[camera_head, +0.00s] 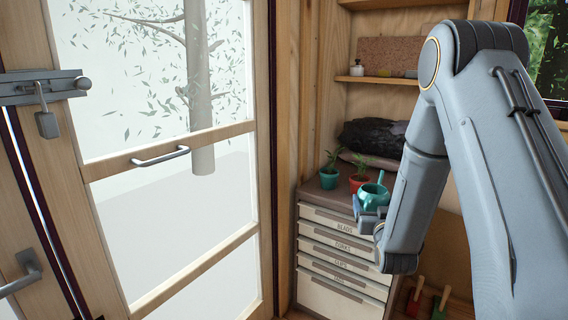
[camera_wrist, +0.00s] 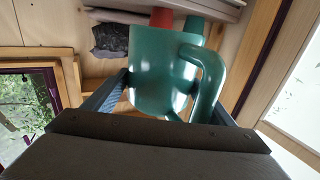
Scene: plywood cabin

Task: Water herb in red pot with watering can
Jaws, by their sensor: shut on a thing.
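The teal watering can (camera_head: 373,195) is held by my gripper (camera_head: 366,208) at the right front of the drawer cabinet's top. In the wrist view the can (camera_wrist: 163,75) sits between my gripper's two fingers (camera_wrist: 160,92), its handle curving down on the right. The red pot (camera_head: 358,183) with a green herb (camera_head: 361,162) stands on the cabinet just behind the can. The red pot (camera_wrist: 163,17) also shows beyond the can in the wrist view. A teal pot (camera_head: 328,178) with a herb stands left of the red pot.
The drawer cabinet (camera_head: 340,245) has several labelled drawers. A glazed door (camera_head: 165,160) is at left.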

